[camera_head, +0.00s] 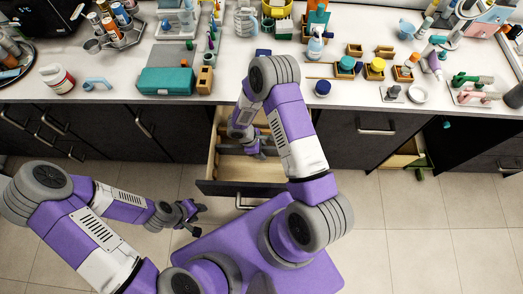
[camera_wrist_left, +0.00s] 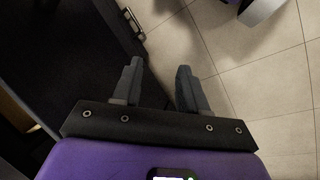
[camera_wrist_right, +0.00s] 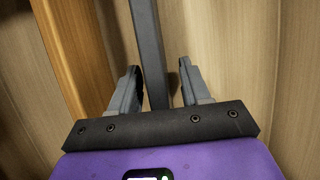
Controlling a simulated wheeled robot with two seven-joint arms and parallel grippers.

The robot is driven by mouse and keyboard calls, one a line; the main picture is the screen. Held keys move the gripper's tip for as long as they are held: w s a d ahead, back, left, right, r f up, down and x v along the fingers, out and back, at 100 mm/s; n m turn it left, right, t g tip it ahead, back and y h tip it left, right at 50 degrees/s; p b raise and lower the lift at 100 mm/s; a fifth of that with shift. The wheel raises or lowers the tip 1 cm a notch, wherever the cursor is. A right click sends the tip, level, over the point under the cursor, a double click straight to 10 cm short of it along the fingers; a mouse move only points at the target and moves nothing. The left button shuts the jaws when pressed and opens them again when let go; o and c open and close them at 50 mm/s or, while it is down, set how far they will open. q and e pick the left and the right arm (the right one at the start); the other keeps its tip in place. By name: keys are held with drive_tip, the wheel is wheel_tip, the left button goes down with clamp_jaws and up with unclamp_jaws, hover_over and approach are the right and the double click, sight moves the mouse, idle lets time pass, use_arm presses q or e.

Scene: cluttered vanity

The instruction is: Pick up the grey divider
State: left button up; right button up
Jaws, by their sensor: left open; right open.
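The grey divider (camera_wrist_right: 149,45) is a long flat bar in the right wrist view. It runs from the top edge down between the two fingers of my right gripper (camera_wrist_right: 160,78). The fingers are open, one on each side of it, with a visible gap on both sides. In the head view my right gripper (camera_head: 256,150) reaches down into the open wooden drawer (camera_head: 212,160), and the divider is hard to make out there. My left gripper (camera_head: 195,216) is open and empty, out over the floor; it also shows in the left wrist view (camera_wrist_left: 157,75).
A brown wooden strip (camera_wrist_right: 72,55) lies left of the divider. The counter above the drawer is crowded, with a teal case (camera_head: 165,81) and a wooden block (camera_head: 205,80) near its front edge. Another drawer (camera_head: 402,155) stands open at right. The tiled floor is clear.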

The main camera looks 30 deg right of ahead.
clamp_jaws()
